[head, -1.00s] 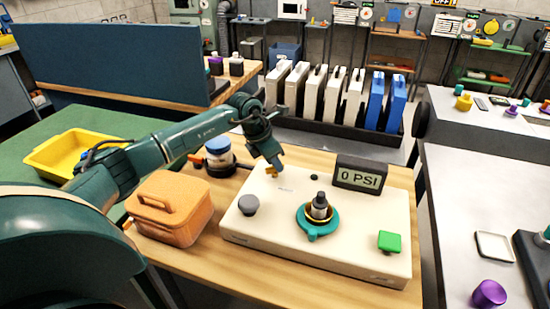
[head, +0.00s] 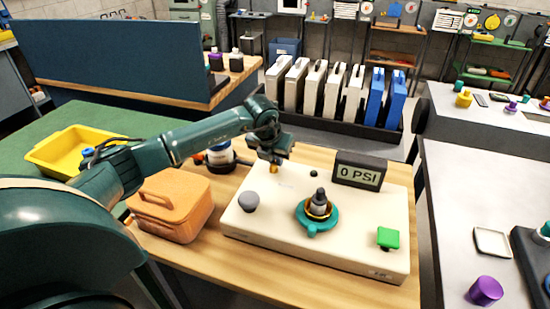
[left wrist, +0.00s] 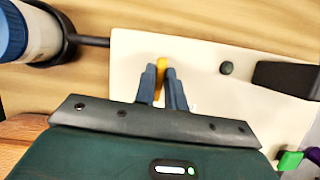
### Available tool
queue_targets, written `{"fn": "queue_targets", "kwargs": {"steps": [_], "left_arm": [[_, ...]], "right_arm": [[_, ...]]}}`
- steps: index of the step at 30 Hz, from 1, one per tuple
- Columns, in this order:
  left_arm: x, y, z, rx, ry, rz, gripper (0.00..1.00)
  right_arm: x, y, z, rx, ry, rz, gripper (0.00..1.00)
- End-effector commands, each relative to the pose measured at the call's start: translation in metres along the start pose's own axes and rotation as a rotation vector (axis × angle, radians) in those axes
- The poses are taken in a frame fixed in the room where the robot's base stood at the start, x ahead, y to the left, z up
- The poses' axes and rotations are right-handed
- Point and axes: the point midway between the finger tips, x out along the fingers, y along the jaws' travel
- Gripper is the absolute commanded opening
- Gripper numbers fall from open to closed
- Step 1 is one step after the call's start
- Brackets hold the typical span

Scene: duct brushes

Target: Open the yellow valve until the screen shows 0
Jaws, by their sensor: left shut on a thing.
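The cream panel box (head: 345,246) stands on the wooden table. The small yellow valve (head: 274,169) is at its back left corner. My left gripper (head: 272,160) reaches down to it from above. In the left wrist view the fingers of my left gripper (left wrist: 157,78) are shut on the yellow valve (left wrist: 162,70), one on each side. Most of the valve is hidden by the fingers. The black screen (head: 358,172) at the back right of the box reads 0 PSI. My right gripper is not in view.
The box also carries a grey knob (head: 249,201), a teal ring with a dark stem (head: 317,216) and a green button (head: 388,237). An orange case (head: 172,205) stands left of the box. A blue-topped container (head: 220,155) is behind it.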

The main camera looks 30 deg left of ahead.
Motion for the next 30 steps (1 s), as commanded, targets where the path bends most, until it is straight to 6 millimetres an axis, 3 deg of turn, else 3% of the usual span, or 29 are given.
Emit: {"fn": "queue_targets", "kwargs": {"steps": [15, 16, 23, 30], "left_arm": [[-0.0004, 0.0002, 0.0001, -0.017, 0.001, 0.008, 0.00], [-0.0004, 0.0002, 0.0001, -0.017, 0.001, 0.008, 0.13], [-0.0002, 0.0002, 0.0000, -0.017, 0.001, 0.007, 0.32], [-0.0004, 0.0002, 0.0000, -0.017, 0.001, 0.007, 0.34]], "right_arm": [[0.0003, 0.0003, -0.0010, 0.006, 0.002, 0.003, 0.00], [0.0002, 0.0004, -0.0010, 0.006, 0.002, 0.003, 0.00], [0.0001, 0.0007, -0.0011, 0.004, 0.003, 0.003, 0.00], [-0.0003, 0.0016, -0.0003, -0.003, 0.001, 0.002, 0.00]]}}
